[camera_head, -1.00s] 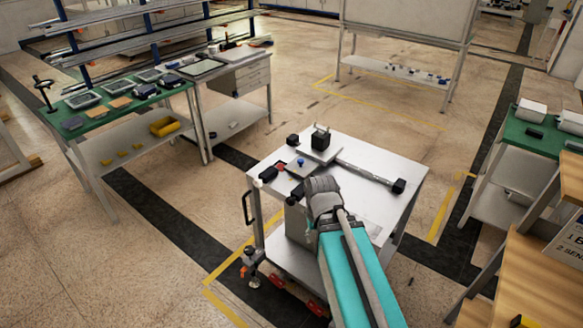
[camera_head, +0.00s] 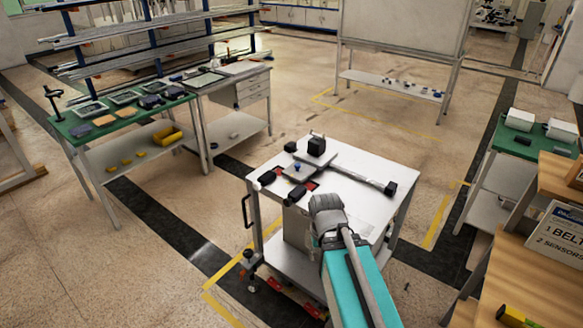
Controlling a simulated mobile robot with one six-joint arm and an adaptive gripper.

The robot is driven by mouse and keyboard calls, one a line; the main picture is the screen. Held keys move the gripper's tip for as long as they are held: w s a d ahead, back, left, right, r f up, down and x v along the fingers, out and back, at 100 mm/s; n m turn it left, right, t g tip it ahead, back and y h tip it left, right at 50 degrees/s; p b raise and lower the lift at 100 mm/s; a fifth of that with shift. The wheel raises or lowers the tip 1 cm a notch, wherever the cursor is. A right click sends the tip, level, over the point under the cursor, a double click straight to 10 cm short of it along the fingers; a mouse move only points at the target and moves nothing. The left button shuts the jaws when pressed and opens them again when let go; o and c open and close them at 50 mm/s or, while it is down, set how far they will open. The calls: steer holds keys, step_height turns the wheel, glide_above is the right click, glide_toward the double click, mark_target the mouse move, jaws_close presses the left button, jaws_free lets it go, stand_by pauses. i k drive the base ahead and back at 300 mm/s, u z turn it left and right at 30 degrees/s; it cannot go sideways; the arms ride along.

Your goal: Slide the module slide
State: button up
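A flat grey plate with a blue knob (camera_head: 297,167) lies at the left part of the white cart top (camera_head: 370,210). Black blocks stand at its near side, one at the left (camera_head: 267,178) and one nearer my arm (camera_head: 297,191). A red patch (camera_head: 310,186) shows beside the plate. Behind it, a black block (camera_head: 317,145) sits on a long rail with a black end piece (camera_head: 390,188). I cannot tell which of these is the module slide. My teal arm reaches over the cart's near edge. My gripper fingers cannot be made out past the grey wrist, nor any contact.
A green-topped bench (camera_head: 85,128) with trays and devices stands at the left, beside a drawer bench (camera_head: 253,88). Another green-topped bench (camera_head: 520,142) and a wooden desk (camera_head: 545,245) stand at the right. Open floor lies behind the cart.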

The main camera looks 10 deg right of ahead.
mark_target(315, 155)
steer(key=z, duration=0.1)
steer(key=i, duration=0.95)
steer(key=u, duration=0.05)
